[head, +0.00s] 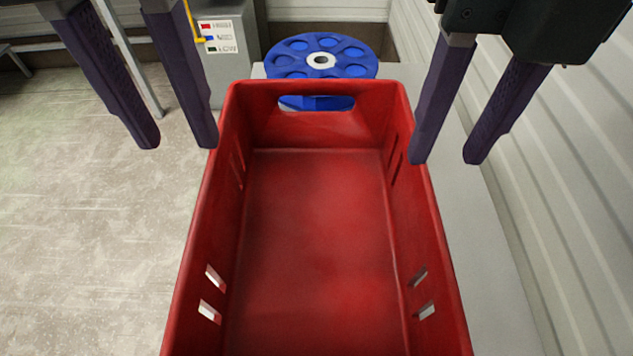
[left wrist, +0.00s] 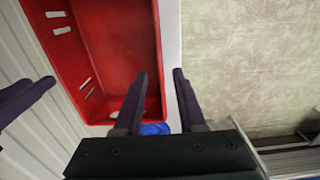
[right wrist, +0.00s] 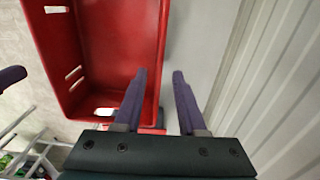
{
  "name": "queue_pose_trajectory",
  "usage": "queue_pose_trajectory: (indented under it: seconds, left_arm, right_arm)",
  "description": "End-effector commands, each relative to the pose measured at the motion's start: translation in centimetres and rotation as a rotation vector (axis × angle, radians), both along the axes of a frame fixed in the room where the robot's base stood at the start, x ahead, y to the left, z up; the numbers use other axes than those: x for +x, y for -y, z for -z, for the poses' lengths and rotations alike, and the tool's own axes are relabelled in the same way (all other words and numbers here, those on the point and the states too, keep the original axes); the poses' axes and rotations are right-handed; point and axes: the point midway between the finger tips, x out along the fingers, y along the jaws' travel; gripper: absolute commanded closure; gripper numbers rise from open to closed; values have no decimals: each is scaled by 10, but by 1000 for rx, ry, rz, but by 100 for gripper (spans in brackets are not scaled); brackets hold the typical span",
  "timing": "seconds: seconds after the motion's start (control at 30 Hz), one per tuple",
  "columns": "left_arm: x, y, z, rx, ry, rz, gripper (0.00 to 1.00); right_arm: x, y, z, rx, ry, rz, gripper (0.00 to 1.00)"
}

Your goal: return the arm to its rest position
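My left gripper (head: 178,146) is in the upper left of the head view, above the floor and the left far corner of the red crate. Its two dark purple fingers are apart with nothing between them. It also shows open in the left wrist view (left wrist: 158,75). My right gripper (head: 443,160) is at the upper right, by the crate's right far corner. Its fingers are apart and empty, and it also shows open in the right wrist view (right wrist: 158,75). Neither gripper holds anything.
An empty red crate (head: 320,94) stands on a light grey surface (head: 490,270) in the middle. A blue wheel with round recesses (head: 320,44) is behind it. A grey box with labels (head: 228,50) stands at the back left. A ribbed wall is on the right. Open floor (head: 80,230) lies left.

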Motion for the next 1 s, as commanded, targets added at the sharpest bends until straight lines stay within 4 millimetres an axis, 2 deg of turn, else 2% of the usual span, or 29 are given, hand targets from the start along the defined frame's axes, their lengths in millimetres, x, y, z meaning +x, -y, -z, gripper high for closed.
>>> queue_pose_trajectory:
  seconds: [0.1, 0.2, 0.77, 0.87, 1.0]
  left_arm:
    - [0, 0, 0, 0, 0, 0, 60]
    - [0, 0, 0, 0, 0, 0, 60]
    - [-1, 1, 1, -5, 0, 4, 60]
    - [-6, 8, 3, -41, 4, 33, 60]
    - [-22, 28, 8, -151, 36, 113, 60]
  right_arm:
    - [0, 0, -13, 1, 2, 0, 60]
    - [0, 0, -17, -1, -1, 0, 60]
    - [-1, -2, -17, 5, -1, 7, 60]
    - [-8, -14, -15, 46, 0, 60, 60]
    - [-28, -51, -14, 190, -8, 291, 60]
